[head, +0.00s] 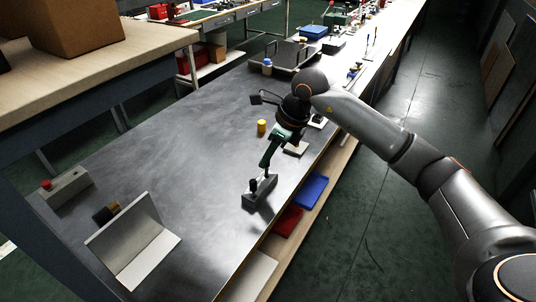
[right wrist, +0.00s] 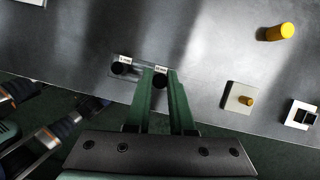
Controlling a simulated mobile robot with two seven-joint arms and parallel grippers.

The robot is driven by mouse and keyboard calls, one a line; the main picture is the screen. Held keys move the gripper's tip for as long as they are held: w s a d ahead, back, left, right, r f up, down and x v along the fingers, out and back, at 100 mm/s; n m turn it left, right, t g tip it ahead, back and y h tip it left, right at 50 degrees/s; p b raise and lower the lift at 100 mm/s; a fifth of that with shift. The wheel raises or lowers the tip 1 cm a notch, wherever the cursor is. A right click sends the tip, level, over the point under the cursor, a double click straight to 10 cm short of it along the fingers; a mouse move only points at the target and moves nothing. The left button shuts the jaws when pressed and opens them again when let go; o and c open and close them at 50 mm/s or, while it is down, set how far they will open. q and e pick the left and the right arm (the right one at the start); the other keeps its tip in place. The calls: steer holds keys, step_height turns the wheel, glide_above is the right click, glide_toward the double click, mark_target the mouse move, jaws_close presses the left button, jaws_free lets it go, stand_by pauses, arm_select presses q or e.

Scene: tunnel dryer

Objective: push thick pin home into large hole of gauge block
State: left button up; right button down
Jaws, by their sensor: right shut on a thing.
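The gauge block (head: 262,193) is a small grey block near the table's right edge. In the right wrist view its dark top (right wrist: 140,75) carries two labels, the right one seeming to read 10 mm. A black-headed pin (head: 253,184) stands at its left end and also shows in the right wrist view (right wrist: 120,68). My right gripper (head: 267,162) is over the block's other end. In the right wrist view its green fingers (right wrist: 161,76) are shut on the thick pin's black head (right wrist: 159,82). The hole and the pin's depth are hidden. My left gripper is not in view.
A yellow cylinder (head: 262,126) and a pale plate (head: 296,148) with an orange peg (right wrist: 246,101) stand beyond the block. A bent light metal sheet (head: 135,240) and a grey box with a red button (head: 66,187) are at the left. The middle of the table is clear.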

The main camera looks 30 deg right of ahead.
mark_target(268, 165)
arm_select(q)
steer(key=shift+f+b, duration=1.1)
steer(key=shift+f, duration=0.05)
arm_select(e)
steer(key=shift+f, duration=1.55)
steer(key=c, duration=0.7)
jaws_free()
steer(key=shift+s+d+r, duration=0.1)
steer(key=shift+d+r, duration=0.1)
steer(key=shift+r, duration=0.5)
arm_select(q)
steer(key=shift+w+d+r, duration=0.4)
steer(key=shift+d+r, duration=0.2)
arm_select(e)
steer(key=v, duration=1.1)
steer(key=shift+s, duration=0.15)
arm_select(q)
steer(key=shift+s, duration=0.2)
